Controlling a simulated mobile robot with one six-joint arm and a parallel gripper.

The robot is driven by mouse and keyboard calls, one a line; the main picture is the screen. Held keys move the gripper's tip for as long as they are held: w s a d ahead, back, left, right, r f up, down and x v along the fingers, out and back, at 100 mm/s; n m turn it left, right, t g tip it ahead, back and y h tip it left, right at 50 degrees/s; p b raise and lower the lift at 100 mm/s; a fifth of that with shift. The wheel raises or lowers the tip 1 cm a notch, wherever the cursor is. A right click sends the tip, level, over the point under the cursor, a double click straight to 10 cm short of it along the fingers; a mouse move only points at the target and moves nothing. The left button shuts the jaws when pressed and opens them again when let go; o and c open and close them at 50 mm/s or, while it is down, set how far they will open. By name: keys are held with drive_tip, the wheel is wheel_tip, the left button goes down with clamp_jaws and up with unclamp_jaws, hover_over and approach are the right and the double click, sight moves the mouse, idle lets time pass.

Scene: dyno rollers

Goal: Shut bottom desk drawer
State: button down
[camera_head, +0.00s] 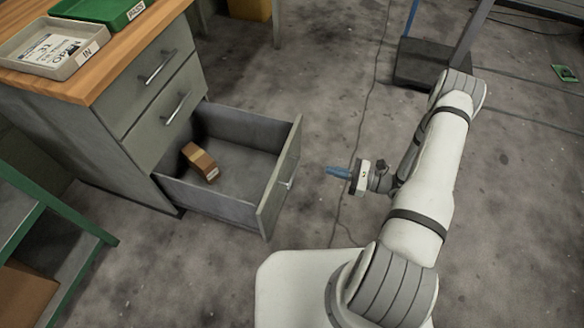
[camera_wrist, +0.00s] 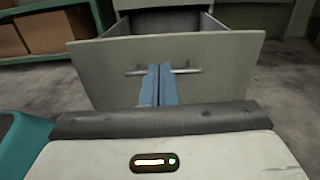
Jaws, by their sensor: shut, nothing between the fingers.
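The bottom desk drawer (camera_head: 279,183) is pulled far out of the grey desk cabinet (camera_head: 152,96). A brown and tan object (camera_head: 200,161) lies inside it. The drawer front with its bar handle (camera_head: 287,184) faces my gripper (camera_head: 328,171), which is to its right with a gap between them. In the wrist view the drawer front (camera_wrist: 210,72) fills the middle, and my blue fingers (camera_wrist: 160,84) are together in front of the handle (camera_wrist: 187,71). The two upper drawers (camera_head: 157,70) are shut.
A wooden desktop (camera_head: 110,62) holds a grey tray (camera_head: 50,52) and a green tray (camera_head: 100,10). A green-framed shelf (camera_head: 70,215) with a cardboard box stands at left. A dark block (camera_head: 420,62) is on the floor behind my arm. The floor between gripper and drawer is clear.

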drive_tip(key=f, duration=0.1)
drive_tip(key=b, duration=0.4)
approach(284, 160)
drive_tip(key=shift+m+t, duration=0.3)
drive_tip(key=x, duration=0.5)
drive_tip(key=shift+s+a+f, duration=0.1)
drive_tip(key=shift+a+f, duration=0.05)
drive_tip(key=shift+f, duration=0.05)
drive_tip(key=shift+x, duration=0.85)
drive_tip(key=shift+r, duration=0.1)
